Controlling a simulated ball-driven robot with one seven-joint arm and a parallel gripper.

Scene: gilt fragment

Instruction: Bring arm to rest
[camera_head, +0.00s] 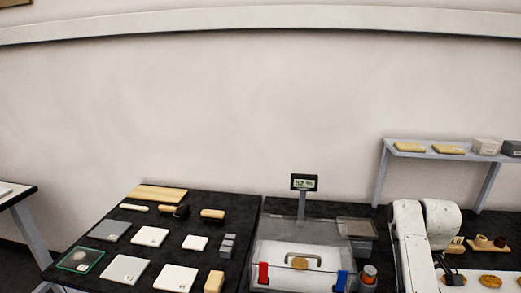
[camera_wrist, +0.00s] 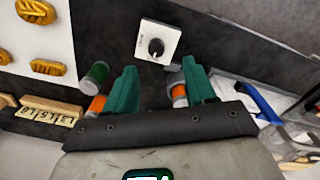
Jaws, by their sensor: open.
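My gripper (camera_wrist: 162,85) shows in the wrist view with its two teal fingers spread apart and nothing held between them. Beyond the fingertips is a white plate with a black knob (camera_wrist: 145,35). A green-and-orange cylinder (camera_wrist: 95,78) is beside the left finger, and an orange-banded cylinder (camera_wrist: 179,92) is partly hidden by the right finger. In the head view my white arm stands at the right, over the dark table (camera_head: 255,225); I cannot make out the fingers there.
A clear box (camera_head: 270,235) with a gilt fragment (camera_head: 299,263) inside and red and blue clips stands left of my arm, a display (camera_head: 304,183) on a post behind it. A shelf (camera_head: 420,152) is behind right. Tiles (camera_head: 125,269) and brushes lie left. Gilt pieces (camera_wrist: 47,68) lie upper left in the wrist view.

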